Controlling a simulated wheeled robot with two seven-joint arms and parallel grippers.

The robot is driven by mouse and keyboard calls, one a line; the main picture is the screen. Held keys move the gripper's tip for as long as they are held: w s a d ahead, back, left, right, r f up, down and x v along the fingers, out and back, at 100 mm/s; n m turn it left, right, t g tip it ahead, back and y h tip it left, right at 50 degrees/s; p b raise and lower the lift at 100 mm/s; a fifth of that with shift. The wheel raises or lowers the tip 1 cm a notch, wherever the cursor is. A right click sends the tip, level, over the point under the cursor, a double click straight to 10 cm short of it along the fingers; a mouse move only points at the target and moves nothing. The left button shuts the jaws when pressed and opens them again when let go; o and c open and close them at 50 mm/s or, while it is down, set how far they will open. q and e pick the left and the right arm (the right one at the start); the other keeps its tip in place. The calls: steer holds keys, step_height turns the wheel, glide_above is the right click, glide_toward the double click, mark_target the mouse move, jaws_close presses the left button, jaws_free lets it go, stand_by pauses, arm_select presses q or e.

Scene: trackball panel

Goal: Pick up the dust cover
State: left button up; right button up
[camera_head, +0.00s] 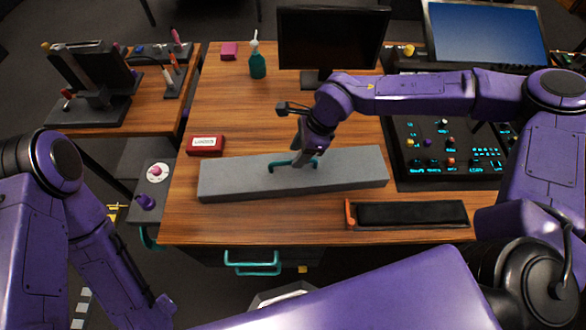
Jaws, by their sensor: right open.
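The dust cover (235,178) looks like a long grey block lying across the middle of the wooden table. A teal handle (278,166) is on its top near the middle. My right gripper (299,162) reaches down from above at the right end of this handle. It is open, and its fingers are small and partly hidden by the wrist, so I cannot tell whether they touch the handle. My left arm hangs at the lower left, and its gripper does not show.
A dark control panel (414,172) with lit buttons is right of the cover. A black pad with an orange end (412,214) lies in front. A red box (206,146), green spray bottle (257,66) and monitor (333,40) stand behind. The table's front left is clear.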

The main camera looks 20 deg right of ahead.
mark_target(293, 169)
steer(key=p+x, duration=0.1)
steer(key=x, duration=0.3)
steer(key=shift+d+f, duration=0.1)
steer(key=shift+f, duration=0.25)
jaws_close()
